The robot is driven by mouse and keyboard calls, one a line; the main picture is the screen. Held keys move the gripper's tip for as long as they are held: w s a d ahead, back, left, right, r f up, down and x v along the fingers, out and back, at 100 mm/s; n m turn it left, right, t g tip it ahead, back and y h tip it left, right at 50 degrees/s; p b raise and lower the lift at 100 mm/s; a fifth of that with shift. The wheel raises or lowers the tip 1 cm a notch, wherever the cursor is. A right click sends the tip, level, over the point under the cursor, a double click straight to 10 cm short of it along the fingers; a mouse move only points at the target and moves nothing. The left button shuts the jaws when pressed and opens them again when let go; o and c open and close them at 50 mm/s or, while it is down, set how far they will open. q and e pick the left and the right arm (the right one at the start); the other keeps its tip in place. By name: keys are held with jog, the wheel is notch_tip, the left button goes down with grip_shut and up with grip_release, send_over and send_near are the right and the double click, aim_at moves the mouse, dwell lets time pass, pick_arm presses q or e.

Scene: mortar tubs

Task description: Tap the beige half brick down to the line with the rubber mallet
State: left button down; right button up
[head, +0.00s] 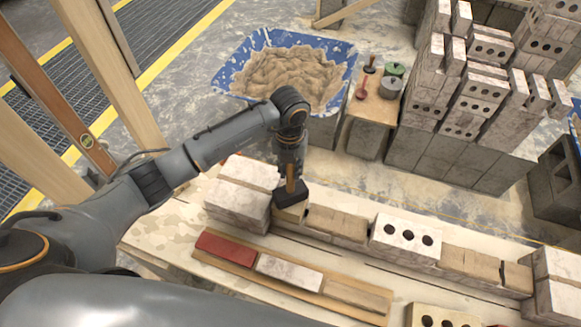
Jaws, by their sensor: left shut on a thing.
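My left gripper (290,166) is shut on the wooden handle of the rubber mallet and points down. The mallet's black head (288,196) is at the beige half brick (292,214), covering much of its top. I cannot tell whether the head touches the brick or hovers just above it. The half brick sits in the brick course, at the right side of the pale stacked blocks (238,207). A thin yellow line (470,211) runs along the far side of the course at the right; near the half brick it is hidden. My right gripper is not in view.
A plank (207,258) with a red brick (225,246), a whitish brick (289,271) and a tan piece lies in front of the course. A blue mortar tub (234,63) stands behind. A white holed brick (406,240) sits in the course. Brick stacks (470,110) stand back right.

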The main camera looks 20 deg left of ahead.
pick_arm(q)
notch_tip(320, 180, up, 9)
jog(key=p, duration=0.5)
jog(key=shift+w, duration=0.1)
jog(key=shift+f, duration=0.1)
dwell(0.4)
